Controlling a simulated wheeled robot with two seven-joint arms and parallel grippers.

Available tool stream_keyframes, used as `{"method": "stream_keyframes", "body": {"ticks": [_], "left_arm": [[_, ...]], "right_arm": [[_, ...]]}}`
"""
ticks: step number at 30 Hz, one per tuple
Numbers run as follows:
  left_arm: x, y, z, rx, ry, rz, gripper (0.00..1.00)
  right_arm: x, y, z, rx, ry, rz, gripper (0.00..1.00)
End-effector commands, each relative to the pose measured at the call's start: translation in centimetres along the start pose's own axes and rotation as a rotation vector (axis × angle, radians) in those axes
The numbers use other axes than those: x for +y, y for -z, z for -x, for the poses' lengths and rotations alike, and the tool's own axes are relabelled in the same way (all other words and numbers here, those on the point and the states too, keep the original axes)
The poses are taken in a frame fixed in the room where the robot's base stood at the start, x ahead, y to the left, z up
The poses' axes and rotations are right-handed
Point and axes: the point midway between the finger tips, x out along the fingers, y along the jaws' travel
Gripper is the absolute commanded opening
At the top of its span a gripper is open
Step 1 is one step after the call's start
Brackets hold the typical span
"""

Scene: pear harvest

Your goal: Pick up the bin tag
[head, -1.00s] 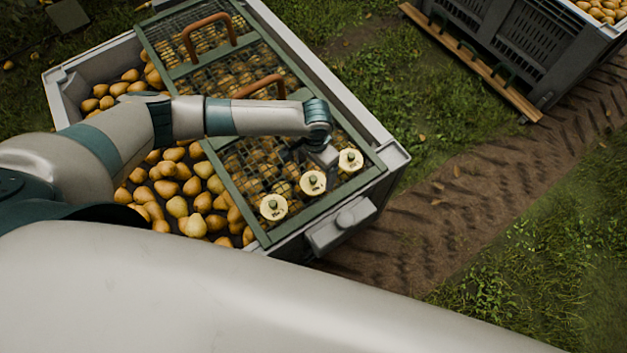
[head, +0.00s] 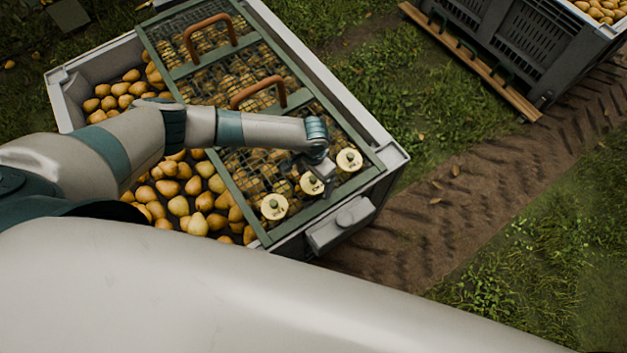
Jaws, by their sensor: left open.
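Three round cream tags with dark markings and green knobs sit in a row on the mesh lid at the near end of the pear bin: a left tag (head: 273,207), a middle tag (head: 309,184) and a right tag (head: 349,160). My left gripper (head: 324,177) is open, pointing down over the right side of the middle tag and partly covering it. I cannot tell if its fingers touch that tag. My right gripper is out of view.
The grey bin (head: 398,158) holds many pears, with its left part uncovered. The green-framed lid (head: 240,213) has two brown handles (head: 258,92). A grey box (head: 342,226) is on the bin's near side. Another dark bin (head: 535,50) stands upper right beyond grass and a dirt track.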

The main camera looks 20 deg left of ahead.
Motion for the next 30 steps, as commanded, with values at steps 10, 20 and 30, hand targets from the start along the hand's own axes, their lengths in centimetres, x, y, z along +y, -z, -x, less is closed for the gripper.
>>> {"method": "stream_keyframes", "body": {"ticks": [10, 20, 30], "left_arm": [[-0.03, 0.00, -0.06, 0.000, 0.000, 0.000, 0.84], [-0.03, 0.01, -0.04, 0.000, 0.000, 0.000, 0.40], [-0.03, 0.03, 0.10, 0.001, 0.000, 0.000, 0.40]], "right_arm": [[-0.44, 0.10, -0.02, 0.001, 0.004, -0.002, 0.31], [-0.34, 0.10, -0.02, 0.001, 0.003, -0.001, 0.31], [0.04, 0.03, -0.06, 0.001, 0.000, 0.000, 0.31]]}}
